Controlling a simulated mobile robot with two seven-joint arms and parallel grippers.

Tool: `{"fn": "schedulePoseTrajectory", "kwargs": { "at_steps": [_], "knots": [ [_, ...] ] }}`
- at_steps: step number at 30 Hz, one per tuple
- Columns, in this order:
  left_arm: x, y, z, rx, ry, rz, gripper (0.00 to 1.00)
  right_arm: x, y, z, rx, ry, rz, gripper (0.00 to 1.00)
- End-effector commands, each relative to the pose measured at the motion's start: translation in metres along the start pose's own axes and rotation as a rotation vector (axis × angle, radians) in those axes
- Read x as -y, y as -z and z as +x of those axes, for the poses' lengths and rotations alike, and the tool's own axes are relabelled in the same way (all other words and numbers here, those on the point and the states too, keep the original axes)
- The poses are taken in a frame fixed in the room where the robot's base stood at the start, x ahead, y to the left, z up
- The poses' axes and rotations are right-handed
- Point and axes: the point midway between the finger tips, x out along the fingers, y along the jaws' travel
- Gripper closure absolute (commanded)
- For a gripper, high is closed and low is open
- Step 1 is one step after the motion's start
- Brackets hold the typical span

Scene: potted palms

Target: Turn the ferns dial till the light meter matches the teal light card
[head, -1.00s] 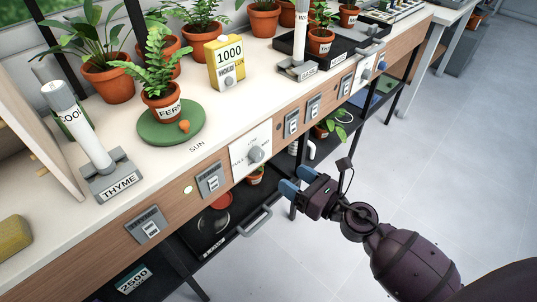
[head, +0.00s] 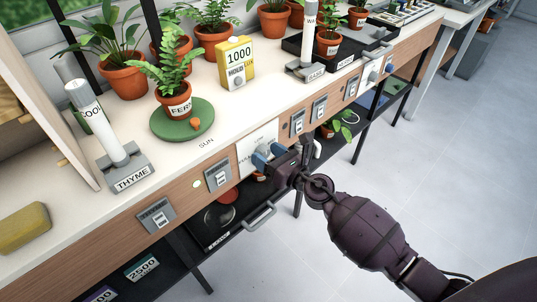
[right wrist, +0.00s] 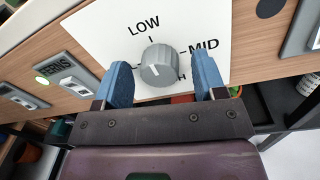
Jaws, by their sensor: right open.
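The grey ferns dial (right wrist: 158,67) sits on a white plate (right wrist: 100,30) marked LOW and MID in the right wrist view, with a third label mostly hidden. A short pale line shows on its face. My right gripper (right wrist: 160,82) is open, its blue fingers on either side of the dial with gaps visible. In the head view the gripper (head: 267,156) covers the dial. The yellow light meter (head: 236,63) on the bench reads 1000. The teal light card (head: 142,268), marked 2500, lies on the shelf below. My left gripper is out of view.
A potted fern (head: 174,88) stands on a green turntable (head: 182,128). A FERNS switch (right wrist: 65,75) is left of the dial plate. A drawer-like tray with a handle (head: 260,217) sits below. Open floor (head: 430,180) lies to the right.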

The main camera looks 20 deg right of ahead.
Motion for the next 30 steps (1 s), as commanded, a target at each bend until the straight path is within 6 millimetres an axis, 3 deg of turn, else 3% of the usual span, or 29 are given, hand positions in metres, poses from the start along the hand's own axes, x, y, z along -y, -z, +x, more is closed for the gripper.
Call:
{"fn": "schedulePoseTrajectory", "kwargs": {
  "at_steps": [5, 14, 23, 30],
  "knots": [
    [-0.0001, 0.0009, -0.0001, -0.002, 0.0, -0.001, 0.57, -0.0001, 0.0, -0.0001, 0.0, 0.0, 0.0, 0.39],
    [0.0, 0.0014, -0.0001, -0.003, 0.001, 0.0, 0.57, 0.0, -0.0001, -0.0003, 0.0, 0.0, 0.0, 0.85],
    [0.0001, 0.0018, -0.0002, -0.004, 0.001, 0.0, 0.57, 0.0, -0.0001, -0.0002, 0.002, 0.0, 0.036, 0.85],
    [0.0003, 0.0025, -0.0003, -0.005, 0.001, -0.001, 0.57, 0.0, -0.0001, 0.0, 0.01, -0.002, 0.17, 0.85]
  ]
}}
